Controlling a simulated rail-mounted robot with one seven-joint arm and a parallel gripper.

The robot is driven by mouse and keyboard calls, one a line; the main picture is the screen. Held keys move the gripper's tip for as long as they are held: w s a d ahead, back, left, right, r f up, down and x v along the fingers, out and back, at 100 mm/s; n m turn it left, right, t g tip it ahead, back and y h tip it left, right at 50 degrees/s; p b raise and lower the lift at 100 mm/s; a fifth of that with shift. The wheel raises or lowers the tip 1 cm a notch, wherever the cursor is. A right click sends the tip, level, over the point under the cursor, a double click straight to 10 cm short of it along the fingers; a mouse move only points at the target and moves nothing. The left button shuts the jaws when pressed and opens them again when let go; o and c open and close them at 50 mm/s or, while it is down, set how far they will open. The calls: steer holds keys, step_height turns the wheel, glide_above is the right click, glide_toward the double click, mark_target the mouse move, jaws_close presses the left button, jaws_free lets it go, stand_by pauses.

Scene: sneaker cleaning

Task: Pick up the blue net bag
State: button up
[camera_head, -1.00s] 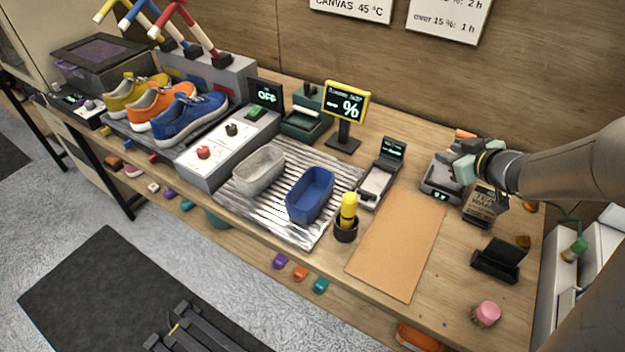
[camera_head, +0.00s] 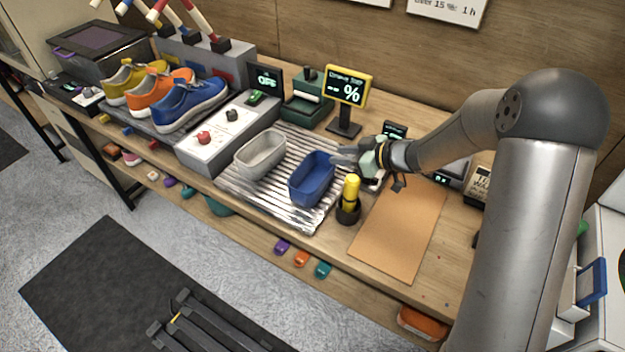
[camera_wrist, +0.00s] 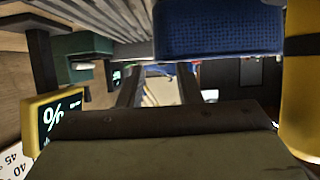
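The blue net bag (camera_head: 311,180) appears as an open-topped, tub-shaped blue item on the ridged silver tray (camera_head: 240,205). It stands right of a similar pale grey one (camera_head: 260,154). In the wrist view the blue bag (camera_wrist: 218,28) shows a fine woven texture and fills the upper middle. My gripper (camera_head: 340,155) is beside its back right rim, with the fingers pointing left. The wrist view shows the two fingers (camera_wrist: 160,78) apart with nothing held between them. Whether a finger touches the bag, I cannot tell.
A yellow bottle (camera_head: 351,188) in a black holder stands close to the bag's right, also near in the wrist view (camera_wrist: 302,80). A yellow-framed sign (camera_head: 347,87) stands behind. A brown mat (camera_head: 400,230) is clear. Sneakers (camera_head: 188,104) stand to the left.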

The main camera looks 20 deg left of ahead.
mark_target(327, 154)
steer(key=shift+p+x, duration=0.5)
steer(key=shift+x, duration=2.4)
steer(key=shift+w+d+f, duration=0.1)
steer(key=shift+w, duration=0.05)
jaws_close()
